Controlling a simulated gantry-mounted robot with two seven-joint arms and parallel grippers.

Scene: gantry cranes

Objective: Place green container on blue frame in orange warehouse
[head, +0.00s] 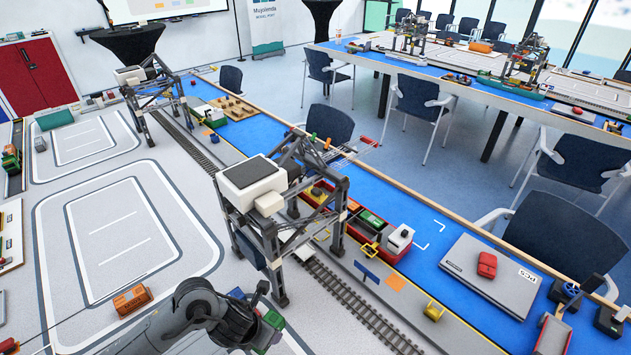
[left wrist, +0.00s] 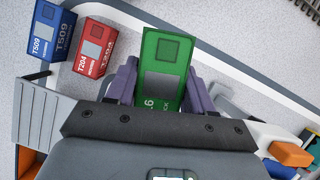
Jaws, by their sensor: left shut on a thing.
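In the left wrist view, a green container (left wrist: 167,48) with a grey patch sits between the two purple fingers of my left gripper (left wrist: 160,80), which is shut on it. In the head view, my left gripper (head: 262,300) is at the bottom, partly hidden by my arm, and a green piece (head: 273,319) shows beside it. I cannot tell with certainty which thing is the blue frame or the orange warehouse. A small blue piece (head: 366,272) stands by the rails, with flat orange patches (head: 395,282) near it. My right gripper is not in view.
A blue container (left wrist: 52,30) and a red container (left wrist: 92,48) lie left of the green one. A grey gantry crane (head: 265,195) stands above my gripper in the head view. A red ship (head: 370,230) carries containers. An orange block (head: 132,299) is at left.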

